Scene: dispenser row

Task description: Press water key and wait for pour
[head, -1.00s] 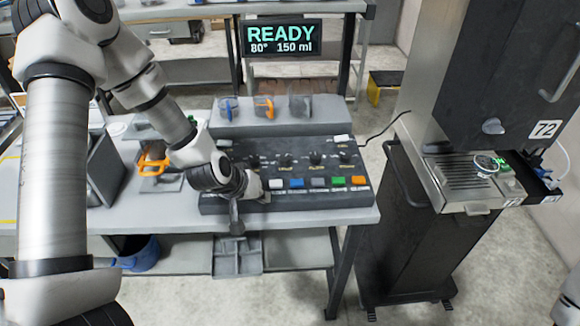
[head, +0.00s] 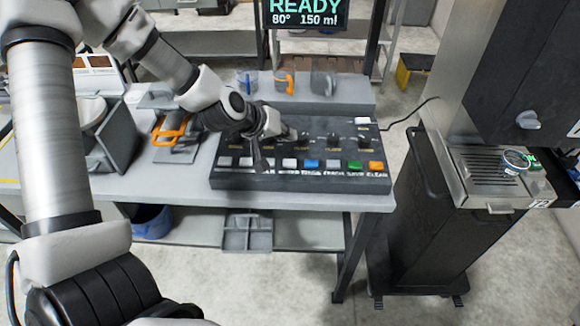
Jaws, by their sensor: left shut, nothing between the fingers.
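The dark control panel (head: 300,181) stands on the bench with a row of keys along its front. Key labels at the left are hidden or too small to read, so I cannot tell which is water. My left gripper (head: 261,164) is shut and empty, fingers pointing down at the row between white keys. I cannot tell whether it touches a key. The display (head: 305,12) reads READY, 80°, 150 ml. My right gripper is out of view.
The dispenser machine (head: 465,70) stands at the right, with a round cup-like item (head: 515,161) on its metal tray (head: 480,165). Jugs with blue and orange handles (head: 285,82) stand behind the panel. An orange-handled item (head: 170,130) lies left of the panel.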

